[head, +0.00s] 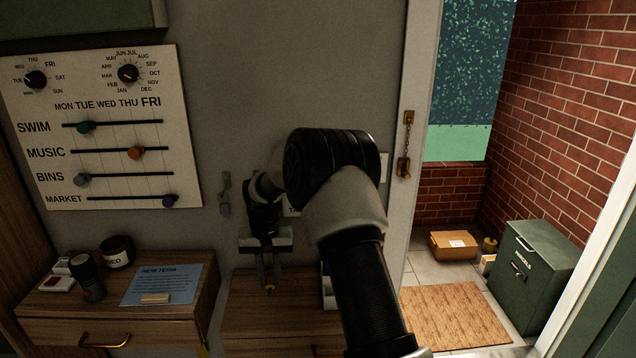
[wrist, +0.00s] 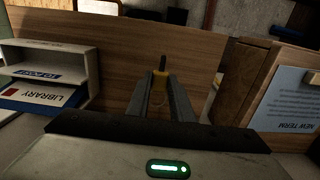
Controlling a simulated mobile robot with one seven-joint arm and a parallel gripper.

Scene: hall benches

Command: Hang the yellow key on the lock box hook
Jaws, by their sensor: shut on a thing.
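My gripper (head: 268,287) points down over the wooden cabinet beside the wall. It is shut on the yellow key (wrist: 159,88), which shows between the two grey fingers in the wrist view, with a dark tip sticking up past them. In the head view only a small yellow bit of the key (head: 270,288) shows at the fingertips. I cannot make out the lock box or its hook for certain in either view. A grey metal fitting (head: 224,194) is on the wall left of my gripper.
A wall planner (head: 110,125) with sliders hangs at left. A wooden cabinet (head: 60,325) bears a blue note, a dark cup and a jar. A white letter rack (wrist: 45,68) stands near my gripper. At right, the doorway opens on a mat (head: 455,315), a carton and a green box (head: 525,270).

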